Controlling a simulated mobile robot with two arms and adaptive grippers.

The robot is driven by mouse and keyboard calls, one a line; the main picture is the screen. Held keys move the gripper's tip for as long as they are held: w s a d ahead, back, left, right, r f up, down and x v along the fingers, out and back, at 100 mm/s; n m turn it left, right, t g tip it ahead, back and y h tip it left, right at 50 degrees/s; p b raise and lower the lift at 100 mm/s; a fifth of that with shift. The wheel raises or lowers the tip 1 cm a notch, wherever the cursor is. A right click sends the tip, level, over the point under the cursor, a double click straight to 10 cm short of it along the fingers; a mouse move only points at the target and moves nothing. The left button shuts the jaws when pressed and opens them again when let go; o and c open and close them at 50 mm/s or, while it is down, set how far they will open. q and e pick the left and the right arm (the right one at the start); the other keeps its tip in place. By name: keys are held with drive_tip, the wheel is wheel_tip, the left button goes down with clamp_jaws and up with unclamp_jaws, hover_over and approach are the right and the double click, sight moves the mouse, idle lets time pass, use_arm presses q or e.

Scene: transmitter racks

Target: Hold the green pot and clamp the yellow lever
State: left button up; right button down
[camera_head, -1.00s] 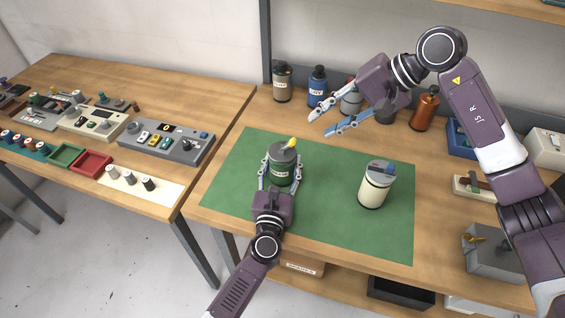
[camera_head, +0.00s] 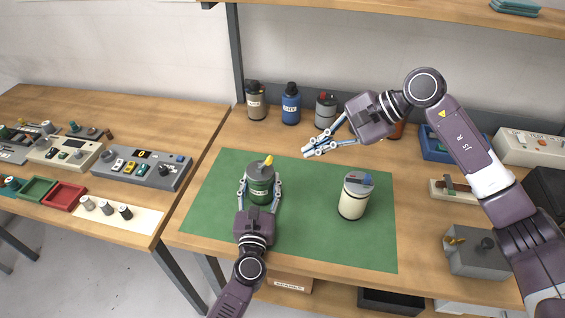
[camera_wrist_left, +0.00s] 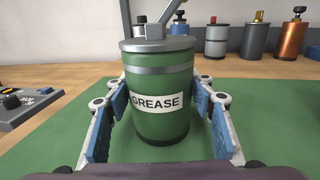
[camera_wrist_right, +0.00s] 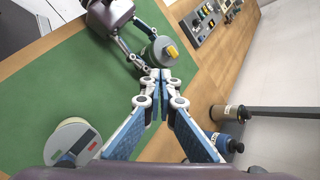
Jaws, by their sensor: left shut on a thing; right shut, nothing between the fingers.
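The green pot (camera_head: 259,190), labelled GREASE in the left wrist view (camera_wrist_left: 160,122), stands upright on the green mat (camera_head: 228,192). My left gripper (camera_head: 260,184) is shut on it, one finger on each side. The yellow lever (camera_head: 268,160) sticks up at a tilt from the pot's grey lid; its yellow tip also shows in the right wrist view (camera_wrist_right: 172,51). In the left wrist view the top of the lever is cut off. My right gripper (camera_head: 307,152) is shut and empty, above the mat's back edge, to the right of the pot and apart from the lever.
A cream pot (camera_head: 353,202) with a grey, red and blue top stands on the mat to the right. Bottles, including a blue one (camera_head: 291,104), line the back. A grey block (camera_head: 470,258) is at the right. Mat space between the two pots is free.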

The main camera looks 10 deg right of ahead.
sight(265, 164)
drive_tip(key=d+f+m, duration=0.1)
drive_tip(key=m, duration=0.2)
drive_tip(key=d+m, duration=0.2)
drive_tip(key=m, duration=0.1)
drive_tip(key=s+d+f+m+y, duration=0.1)
drive_tip(key=m, duration=0.3)
drive_tip(key=shift+d+f+t, duration=0.15)
drive_tip(key=shift+f+t, duration=0.2)
drive_tip(key=shift+t, duration=0.05)
drive_tip(key=w+a+f, duration=0.3)
drive_tip(key=a, duration=0.7)
drive_tip(key=shift+w+a+f, duration=0.15)
drive_tip(key=shift+a, duration=0.15)
drive_tip(key=shift+a+r, duration=0.2)
drive_tip(key=shift+r, duration=0.05)
